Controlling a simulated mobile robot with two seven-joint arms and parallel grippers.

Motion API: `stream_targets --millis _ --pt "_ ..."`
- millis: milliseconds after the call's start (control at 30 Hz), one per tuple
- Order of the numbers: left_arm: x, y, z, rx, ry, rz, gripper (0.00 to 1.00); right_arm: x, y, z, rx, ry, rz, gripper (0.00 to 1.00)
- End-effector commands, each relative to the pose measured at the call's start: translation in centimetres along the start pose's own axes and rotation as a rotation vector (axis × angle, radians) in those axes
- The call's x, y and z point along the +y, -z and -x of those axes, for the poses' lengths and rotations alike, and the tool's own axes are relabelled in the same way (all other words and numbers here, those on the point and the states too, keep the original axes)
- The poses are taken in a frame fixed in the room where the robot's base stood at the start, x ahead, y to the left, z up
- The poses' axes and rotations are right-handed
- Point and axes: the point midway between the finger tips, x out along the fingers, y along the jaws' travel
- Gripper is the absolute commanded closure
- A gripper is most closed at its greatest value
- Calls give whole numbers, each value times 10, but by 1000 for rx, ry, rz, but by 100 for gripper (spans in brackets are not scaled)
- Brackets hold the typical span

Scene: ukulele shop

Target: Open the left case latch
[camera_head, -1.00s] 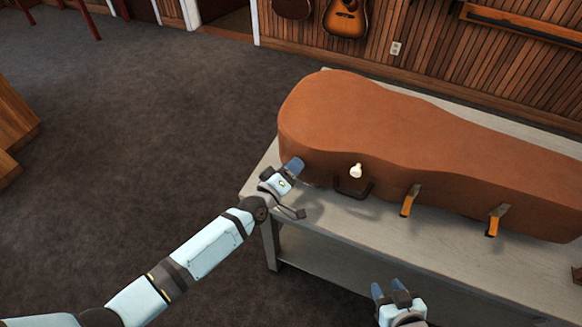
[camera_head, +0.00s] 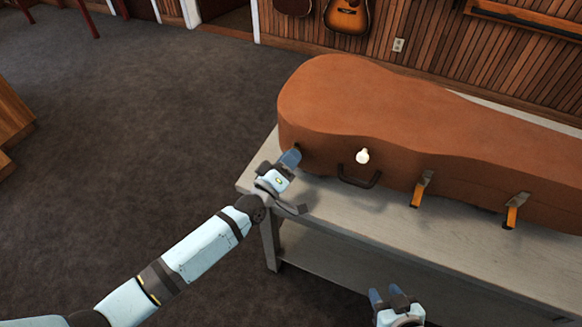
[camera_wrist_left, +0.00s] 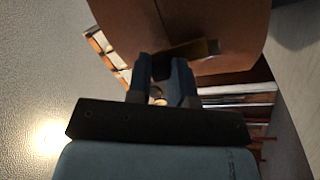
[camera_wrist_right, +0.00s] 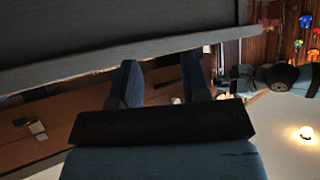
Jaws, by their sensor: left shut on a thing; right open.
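A brown instrument case (camera_head: 400,110) lies on a grey table; it also fills the top of the left wrist view (camera_wrist_left: 225,20). Two orange latches show on its front side, a middle one (camera_head: 420,190) and a right one (camera_head: 512,212). My left gripper (camera_head: 290,157) is at the case's left end. In the left wrist view its fingers (camera_wrist_left: 163,70) are shut on the left latch (camera_wrist_left: 195,48), a metal strip against the case. The head view hides that latch behind the gripper. My right gripper (camera_head: 388,298) is open and empty, in front of the table.
The table (camera_head: 330,210) has a bare front strip. Wooden wall panels and a guitar (camera_head: 346,15) are behind. Open carpet (camera_head: 140,150) lies to the left.

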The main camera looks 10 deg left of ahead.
Motion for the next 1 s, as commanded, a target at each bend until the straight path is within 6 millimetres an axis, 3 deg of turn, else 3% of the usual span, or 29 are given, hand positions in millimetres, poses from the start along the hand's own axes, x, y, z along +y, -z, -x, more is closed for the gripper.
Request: stream_targets --millis 33,100,400,1000 --pt "-11 -8 4 18 -28 -7 100 1 -22 -14 0 -1 1 57" --pt "-12 -9 6 44 -66 -18 100 4 -36 -23 -8 -3 -5 57" --pt "-14 -13 13 144 -213 -51 100 2 -58 -50 -29 3 -69 57" --pt "-12 -12 16 220 -325 -78 100 -1 -64 -57 10 8 -30 57"
